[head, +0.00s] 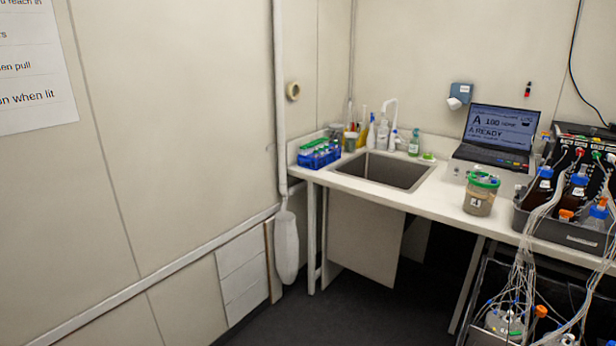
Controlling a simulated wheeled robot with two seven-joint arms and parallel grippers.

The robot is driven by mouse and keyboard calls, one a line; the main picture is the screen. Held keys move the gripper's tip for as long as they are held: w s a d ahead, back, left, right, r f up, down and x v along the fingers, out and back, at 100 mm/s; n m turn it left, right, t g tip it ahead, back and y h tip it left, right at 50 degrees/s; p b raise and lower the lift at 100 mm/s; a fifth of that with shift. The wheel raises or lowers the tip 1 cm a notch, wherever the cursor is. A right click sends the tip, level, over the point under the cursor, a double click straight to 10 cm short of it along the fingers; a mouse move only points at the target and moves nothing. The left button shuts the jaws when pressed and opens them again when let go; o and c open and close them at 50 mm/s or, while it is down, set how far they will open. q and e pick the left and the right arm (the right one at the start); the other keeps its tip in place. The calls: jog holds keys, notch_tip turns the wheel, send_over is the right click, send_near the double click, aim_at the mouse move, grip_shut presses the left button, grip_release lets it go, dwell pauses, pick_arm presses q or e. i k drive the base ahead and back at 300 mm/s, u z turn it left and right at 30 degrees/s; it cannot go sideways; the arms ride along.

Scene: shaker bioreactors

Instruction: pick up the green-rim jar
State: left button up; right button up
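The green-rim jar (480,196) stands upright on the white counter, right of the sink and in front of the laptop. It has a green ring around its top, a greyish body and a white label with a dark mark. Some small items seem to show inside its rim; I cannot tell what they are. Neither of my grippers is in the head view.
The sink (385,171) lies left of the jar. A laptop (499,133) stands behind it. A grey tray (570,232) with brown bottles and tubing sits close on its right. A blue rack (319,155) and bottles are at the counter's far left. Dark floor (370,310) is clear in front.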

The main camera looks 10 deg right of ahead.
aim_at(480, 194)
jog(key=i, duration=2.6)
jog(key=z, duration=1.35)
jog(key=i, duration=1.35)
jog(key=z, duration=1.2)
